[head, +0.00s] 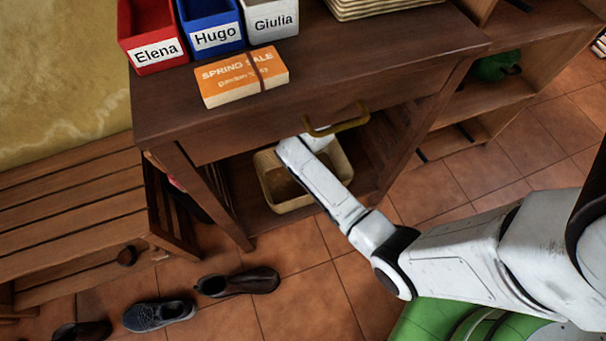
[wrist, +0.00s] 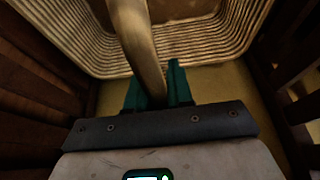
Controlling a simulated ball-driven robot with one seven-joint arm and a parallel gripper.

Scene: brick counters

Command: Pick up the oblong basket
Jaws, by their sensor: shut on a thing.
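The oblong basket (head: 268,190) is pale tan and ribbed, with an open top. It is under the dark wooden table, at or just over the lower shelf; I cannot tell whether its bottom touches. Part of it is hidden behind my arm. In the wrist view the ribbed basket (wrist: 225,40) fills the top, and its thick curved handle (wrist: 140,45) comes down between my teal fingertips. My gripper (wrist: 158,85) is shut on this handle. In the head view the fingers are hidden behind my arm's end and the tabletop.
The table (head: 330,75) has a brass drawer pull (head: 340,127) just above my arm's end, and legs flank the basket. A slatted bench (head: 75,210) stands left. Shoes (head: 160,314) lie on the tiled floor in front. Labelled bins (head: 210,25) and an orange box (head: 240,77) are on top.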

